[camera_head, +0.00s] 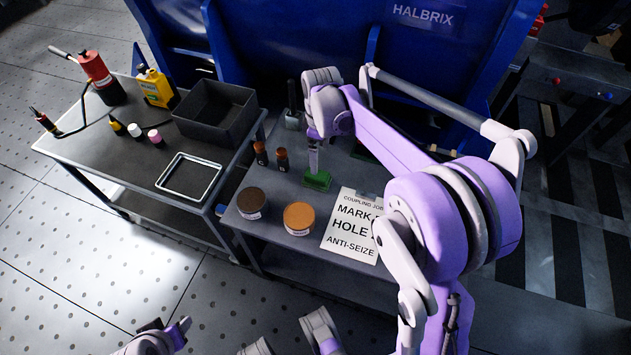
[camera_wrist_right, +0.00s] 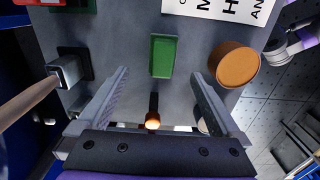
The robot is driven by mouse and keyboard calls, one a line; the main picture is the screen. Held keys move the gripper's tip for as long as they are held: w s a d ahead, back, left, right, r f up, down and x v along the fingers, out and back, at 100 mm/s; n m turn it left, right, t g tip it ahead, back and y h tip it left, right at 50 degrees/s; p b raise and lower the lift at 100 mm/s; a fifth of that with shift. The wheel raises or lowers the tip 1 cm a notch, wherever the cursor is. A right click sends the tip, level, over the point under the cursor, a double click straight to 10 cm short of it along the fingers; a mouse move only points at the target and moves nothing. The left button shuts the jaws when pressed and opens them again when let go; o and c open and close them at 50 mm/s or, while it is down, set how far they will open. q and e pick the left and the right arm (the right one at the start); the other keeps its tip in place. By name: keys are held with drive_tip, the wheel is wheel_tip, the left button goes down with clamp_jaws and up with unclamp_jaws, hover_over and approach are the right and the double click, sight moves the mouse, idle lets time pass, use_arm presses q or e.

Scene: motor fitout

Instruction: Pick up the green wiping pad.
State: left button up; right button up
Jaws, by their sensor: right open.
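The green wiping pad (camera_head: 317,181) lies on the dark bench top, just left of a printed sheet. It also shows in the right wrist view (camera_wrist_right: 163,56) as a green block, clear on all sides. My right gripper (camera_head: 314,168) is above the pad and pointing down at it. In the wrist view its two fingers (camera_wrist_right: 159,73) are wide apart and empty, with the pad lying beyond and between the tips. Part of my left gripper (camera_head: 170,335) shows at the bottom edge of the head view; its jaws cannot be made out.
An orange-lidded tin (camera_head: 299,215) and a dark-lidded tin (camera_head: 252,201) stand in front of the pad. Two small bottles (camera_head: 282,158) stand left of it. The printed sheet (camera_head: 350,228) lies right. A second table holds a black bin (camera_head: 240,122) and a metal tray (camera_head: 163,180).

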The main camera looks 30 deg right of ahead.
hover_over(317, 176)
drive_tip(key=d, duration=0.1)
wheel_tip(317, 176, down, 4)
drive_tip(key=shift+w+f+b, duration=0.1)
drive_tip(key=shift+w+b, duration=0.05)
drive_tip(key=shift+b, duration=0.3)
drive_tip(key=shift+w+a+f+b, duration=0.2)
drive_tip(key=shift+f+b, duration=0.25)
drive_tip(key=shift+f, duration=1.15)
drive_tip(key=shift+w+a+f+b, duration=0.15)
drive_tip(key=shift+f+b, duration=0.3)
drive_tip(key=shift+f, duration=1.1)
drive_tip(key=shift+s+r, duration=0.1)
drive_tip(key=shift+s, duration=0.05)
drive_tip(key=c, duration=1.4)
